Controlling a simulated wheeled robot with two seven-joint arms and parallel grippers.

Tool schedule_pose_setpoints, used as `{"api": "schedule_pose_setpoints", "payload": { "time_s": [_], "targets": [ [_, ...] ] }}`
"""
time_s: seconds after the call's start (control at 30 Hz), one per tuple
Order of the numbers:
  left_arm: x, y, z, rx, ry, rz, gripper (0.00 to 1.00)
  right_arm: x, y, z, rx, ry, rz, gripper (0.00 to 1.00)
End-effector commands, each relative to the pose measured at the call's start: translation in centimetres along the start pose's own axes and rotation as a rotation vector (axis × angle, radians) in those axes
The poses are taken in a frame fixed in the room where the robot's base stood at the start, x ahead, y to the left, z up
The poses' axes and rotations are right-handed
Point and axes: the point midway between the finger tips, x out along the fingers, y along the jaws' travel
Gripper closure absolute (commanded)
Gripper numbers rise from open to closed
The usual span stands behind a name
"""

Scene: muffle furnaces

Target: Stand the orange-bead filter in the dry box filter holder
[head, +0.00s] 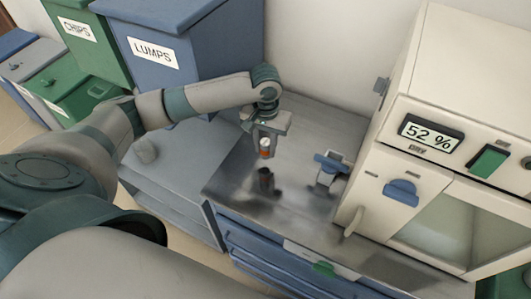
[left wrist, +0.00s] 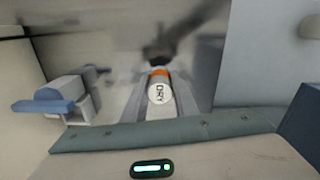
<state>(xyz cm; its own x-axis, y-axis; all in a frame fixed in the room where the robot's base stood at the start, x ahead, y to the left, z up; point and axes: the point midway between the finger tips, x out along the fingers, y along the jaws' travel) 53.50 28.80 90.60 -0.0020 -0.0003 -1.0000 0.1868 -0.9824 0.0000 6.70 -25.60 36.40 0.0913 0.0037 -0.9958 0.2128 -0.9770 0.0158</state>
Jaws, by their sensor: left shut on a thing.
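The orange-bead filter is a small white cylinder with an orange band (head: 265,153). In the left wrist view its white end, marked DRY (left wrist: 159,93), faces the camera, with the orange part beyond it. My left gripper (head: 264,146) is shut on the filter and holds it above the steel counter, pointing down. A grey fixture with a blue lever (head: 329,172) stands on the counter to the right, apart from the filter; it also shows at left in the left wrist view (left wrist: 62,100). I cannot tell whether this is the filter holder. My right gripper is out of view.
The cream dry box (head: 385,150) stands at right, with a 52 % display (head: 431,133), blue handle and green switch. Blue LUMPS (head: 185,50) and green CHIPS (head: 85,45) bins stand at the back left.

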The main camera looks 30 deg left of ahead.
Motion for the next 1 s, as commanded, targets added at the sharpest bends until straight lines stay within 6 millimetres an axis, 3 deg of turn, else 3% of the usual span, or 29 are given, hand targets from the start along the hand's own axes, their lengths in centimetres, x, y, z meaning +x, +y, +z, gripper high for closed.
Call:
{"api": "schedule_pose_setpoints", "payload": {
  "time_s": [0.43,0.87,0.9,0.93,1.0],
  "targets": [
    [3.8,0.0,0.0,-0.001,-0.001,-0.001,0.97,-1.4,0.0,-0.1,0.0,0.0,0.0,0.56],
    [4.2,0.0,0.0,0.0,0.0,0.0,0.97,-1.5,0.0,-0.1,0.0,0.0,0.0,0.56],
    [4.3,0.0,0.0,0.001,0.001,0.0,0.65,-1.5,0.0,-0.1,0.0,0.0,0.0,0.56],
    [4.3,0.0,0.0,0.001,0.001,0.0,0.57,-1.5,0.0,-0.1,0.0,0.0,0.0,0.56],
    [4.3,0.0,0.0,0.001,0.001,0.0,0.55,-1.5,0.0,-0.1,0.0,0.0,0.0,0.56]
  ]
}}
